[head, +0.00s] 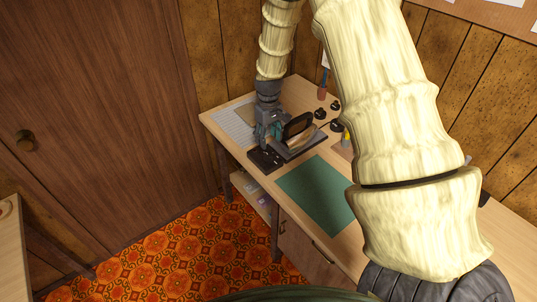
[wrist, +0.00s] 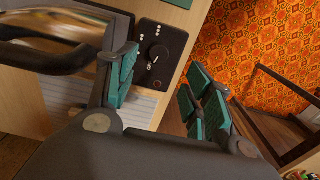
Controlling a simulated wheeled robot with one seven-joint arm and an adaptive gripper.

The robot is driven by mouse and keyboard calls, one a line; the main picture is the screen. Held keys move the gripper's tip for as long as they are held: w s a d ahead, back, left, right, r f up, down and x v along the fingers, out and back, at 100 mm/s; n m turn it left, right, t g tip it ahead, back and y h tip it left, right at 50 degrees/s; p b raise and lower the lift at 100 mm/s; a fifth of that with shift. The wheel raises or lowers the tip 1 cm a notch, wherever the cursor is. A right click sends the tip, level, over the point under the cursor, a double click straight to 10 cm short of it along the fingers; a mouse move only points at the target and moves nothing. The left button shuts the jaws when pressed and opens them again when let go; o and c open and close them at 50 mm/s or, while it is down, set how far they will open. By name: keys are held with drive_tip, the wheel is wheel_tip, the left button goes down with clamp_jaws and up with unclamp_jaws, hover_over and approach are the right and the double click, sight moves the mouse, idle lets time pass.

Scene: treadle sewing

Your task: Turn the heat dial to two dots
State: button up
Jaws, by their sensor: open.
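The heat dial (wrist: 158,54) is a round dark knob on a black control panel (wrist: 148,82), with small pale dots around it. A pale mark shows on the knob, but I cannot tell surely which dots it points to. In the head view the panel (head: 262,160) lies at the table's near left edge, and the dial is too small to make out. My gripper (wrist: 162,62) is open and empty, its teal-padded fingers to either side of the dial in the wrist view. It hangs over the panel in the head view (head: 268,134); contact with the knob is not visible.
An iron (head: 298,128) with a dark handle rests beside my gripper. A green mat (head: 318,194) lies in front of it on the wooden table. Black round items (head: 335,126) and a pencil pot stand farther back. The patterned floor (head: 190,250) is clear.

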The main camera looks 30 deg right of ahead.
sight(269, 156)
drive_tip(key=shift+f+p, duration=1.3)
drive_tip(key=shift+f, duration=3.3)
drive_tip(key=c, duration=1)
